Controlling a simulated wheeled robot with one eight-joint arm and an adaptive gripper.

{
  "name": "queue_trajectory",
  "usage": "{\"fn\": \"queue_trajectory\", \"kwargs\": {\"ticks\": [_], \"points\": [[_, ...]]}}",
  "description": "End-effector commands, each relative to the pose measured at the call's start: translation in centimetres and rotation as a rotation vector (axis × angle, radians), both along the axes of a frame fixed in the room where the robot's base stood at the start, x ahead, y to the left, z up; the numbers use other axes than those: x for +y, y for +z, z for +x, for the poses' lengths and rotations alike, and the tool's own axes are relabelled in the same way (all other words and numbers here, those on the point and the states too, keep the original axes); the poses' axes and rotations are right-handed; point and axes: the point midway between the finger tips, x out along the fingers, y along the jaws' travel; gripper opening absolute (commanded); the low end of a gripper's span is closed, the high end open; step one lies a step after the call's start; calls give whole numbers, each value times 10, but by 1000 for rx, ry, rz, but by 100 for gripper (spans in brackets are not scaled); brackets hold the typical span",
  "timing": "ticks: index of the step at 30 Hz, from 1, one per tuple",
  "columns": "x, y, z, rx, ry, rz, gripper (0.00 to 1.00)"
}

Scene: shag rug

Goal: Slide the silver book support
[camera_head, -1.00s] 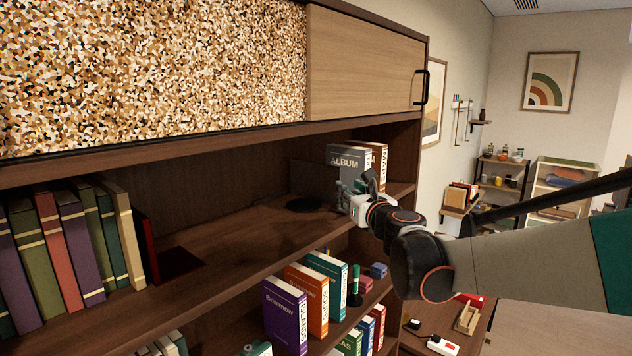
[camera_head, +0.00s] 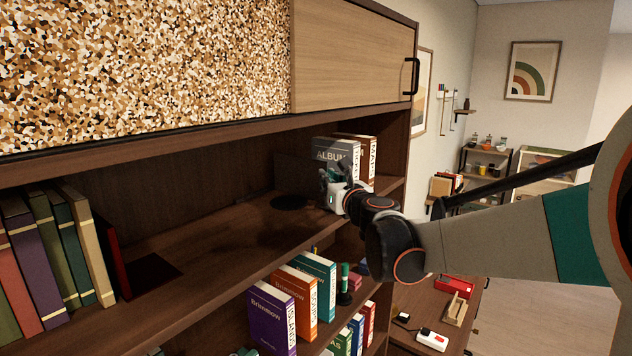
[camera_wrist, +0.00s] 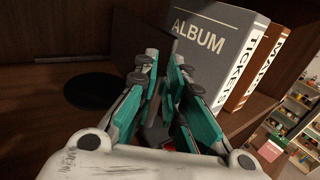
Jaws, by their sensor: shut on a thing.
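The book support stands on the shelf just left of the grey ALBUM book. It looks dark rather than silver in this light. My gripper (camera_head: 333,182) is at the plate's right end, in front of the ALBUM book. Its teal-padded fingers (camera_wrist: 166,80) are shut on the support's near edge, which they mostly hide.
The ALBUM book (camera_head: 333,150) and a brown book (camera_head: 362,150) stand close right of my gripper. The shelf left of the support is bare up to a dark red bookend (camera_head: 114,262) beside several books. The cabinet (camera_head: 350,52) hangs above; more books stand below.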

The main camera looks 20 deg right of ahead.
Motion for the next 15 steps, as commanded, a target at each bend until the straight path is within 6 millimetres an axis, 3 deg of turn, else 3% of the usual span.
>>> {"fn": "queue_trajectory", "kwargs": {"ticks": [4,11,15], "points": [[-6,-1,5,0,-1,0,0],[-36,-1,26,0,-2,0,0],[-38,0,27,0,-1,0,0]]}}
